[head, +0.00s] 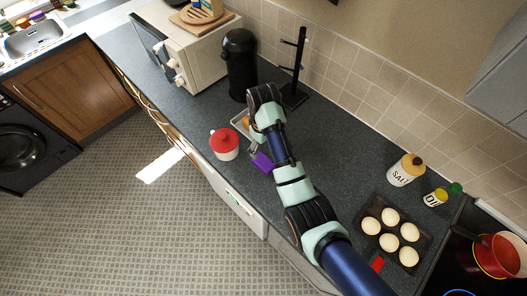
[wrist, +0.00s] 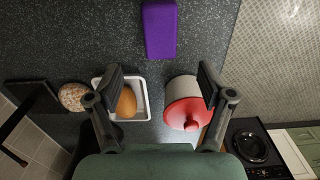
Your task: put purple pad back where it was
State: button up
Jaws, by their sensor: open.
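The purple pad (head: 262,163) lies on the dark counter near its front edge, partly hidden by my arm in the head view. In the wrist view the purple pad (wrist: 160,28) is a rectangular block at the top centre, beyond my fingertips and apart from them. My gripper (wrist: 161,70) is open, with nothing between its fingers. A white tray (wrist: 145,103) with a brown, egg-shaped item (wrist: 126,103) is by the left finger. A white pot with a red lid (wrist: 187,113) is by the right finger.
The red-lidded pot (head: 225,146) stands near the counter's front edge. A black canister (head: 240,66), a microwave (head: 190,47) and a black mug tree (head: 295,80) stand behind.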

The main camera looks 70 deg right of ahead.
jog(key=shift+r, duration=0.2)
dwell(0.3)
jog(key=w+a+r+n+t+h, duration=0.1)
jog(key=w+a+r+t, duration=0.25)
jog(key=a, duration=0.55)
jog(key=w+a+r+n+t, duration=0.1)
jog(key=w+a+r+t, duration=0.15)
jog(key=w+a, duration=0.45)
jog(key=w+a+r+n+t+h, duration=0.1)
jog(key=w+a+r+t, duration=0.15)
jog(key=a, duration=0.85)
jog(key=s+a+r+n+t+y, duration=0.1)
jog(key=s+a+r+t, duration=0.3)
jog(key=a+r, duration=0.6)
jog(key=a+y, duration=0.1)
jog(key=a, duration=0.2)
jog(key=shift+s+a+n, duration=0.25)
jog(key=shift+s+n, duration=0.05)
